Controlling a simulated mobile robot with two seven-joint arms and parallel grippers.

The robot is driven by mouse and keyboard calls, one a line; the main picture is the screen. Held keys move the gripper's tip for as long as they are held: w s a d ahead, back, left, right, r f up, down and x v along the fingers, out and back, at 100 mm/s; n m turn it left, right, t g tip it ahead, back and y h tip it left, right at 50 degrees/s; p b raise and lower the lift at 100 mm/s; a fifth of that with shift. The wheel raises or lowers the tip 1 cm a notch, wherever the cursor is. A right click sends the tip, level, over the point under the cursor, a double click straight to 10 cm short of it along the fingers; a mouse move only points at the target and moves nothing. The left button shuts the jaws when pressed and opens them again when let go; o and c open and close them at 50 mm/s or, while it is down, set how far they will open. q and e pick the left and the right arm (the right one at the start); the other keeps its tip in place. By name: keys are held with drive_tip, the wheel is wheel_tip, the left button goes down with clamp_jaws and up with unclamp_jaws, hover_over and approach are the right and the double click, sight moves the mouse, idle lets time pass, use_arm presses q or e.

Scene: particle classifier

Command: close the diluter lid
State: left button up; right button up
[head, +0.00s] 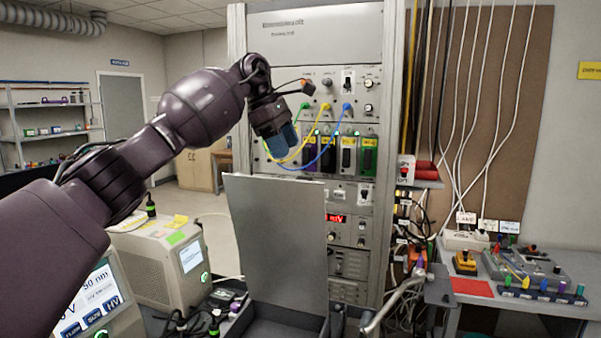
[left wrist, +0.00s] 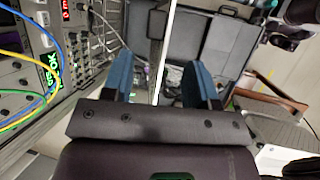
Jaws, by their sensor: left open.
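The diluter lid (head: 275,240) is a flat grey panel standing nearly upright, open, in the head view. Its low dark box (head: 275,325) shows below it at the bottom edge. My left gripper (head: 284,145) points down above the lid's top edge, with blue fingers. In the left wrist view the left gripper (left wrist: 160,75) is open, its two blue fingers apart. A thin pale strip, seemingly the lid's edge (left wrist: 168,45), runs between them in that picture. I see no contact with the fingers. The right gripper is not clearly seen.
A tall instrument rack (head: 310,35) with coloured cables stands close behind the left gripper. A beige instrument (head: 155,265) with a screen is at the left. A side table (head: 540,300) with coloured connectors is at the right. Open floor shows behind the beige instrument.

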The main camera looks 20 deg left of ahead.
sight(302, 178)
use_arm(q)
drive_tip(key=x, duration=0.5)
drive_tip(key=p+x, duration=0.1)
drive_tip(key=x, duration=0.2)
drive_tip(key=shift+w, duration=0.25)
drive_tip(key=shift+c, duration=0.3)
clamp_jaws()
